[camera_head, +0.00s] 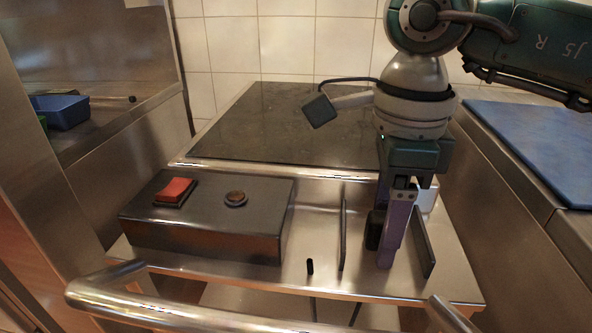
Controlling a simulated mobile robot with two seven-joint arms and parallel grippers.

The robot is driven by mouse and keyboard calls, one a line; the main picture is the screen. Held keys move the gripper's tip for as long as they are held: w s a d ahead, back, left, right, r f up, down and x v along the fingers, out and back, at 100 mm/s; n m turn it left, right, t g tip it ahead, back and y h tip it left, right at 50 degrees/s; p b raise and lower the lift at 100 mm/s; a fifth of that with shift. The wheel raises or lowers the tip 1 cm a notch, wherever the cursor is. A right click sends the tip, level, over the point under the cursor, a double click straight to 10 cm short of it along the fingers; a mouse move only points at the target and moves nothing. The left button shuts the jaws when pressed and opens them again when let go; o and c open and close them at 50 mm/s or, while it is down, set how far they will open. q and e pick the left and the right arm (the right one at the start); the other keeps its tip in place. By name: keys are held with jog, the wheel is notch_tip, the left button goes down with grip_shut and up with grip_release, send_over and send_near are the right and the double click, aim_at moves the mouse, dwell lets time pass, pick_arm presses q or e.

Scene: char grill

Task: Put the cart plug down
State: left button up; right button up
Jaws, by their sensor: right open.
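My right gripper (385,245) points straight down over the right part of the steel cart shelf (320,190), between two upright dark plates, the left plate (343,235) and the right plate (424,243). Its fingers are low, near the shelf surface, and it is open. A small white object (428,198) shows partly behind the gripper; it may be the cart plug, but I cannot tell. A dark block (374,229) is beside the purple finger; I cannot tell whether it is a finger pad or part of the plug. My left gripper is out of view.
A black control box (205,240) with a red switch (175,190) and a round knob (236,198) sits on the shelf's left. A dark cooktop (290,120) lies behind. The cart's push handle (180,312) is in front. A blue board (540,145) lies at right.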

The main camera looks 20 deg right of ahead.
jog(key=shift+r, duration=0.1)
notch_tip(320, 180, up, 12)
jog(key=p, duration=0.1)
jog(key=shift+r, duration=0.1)
dwell(0.5)
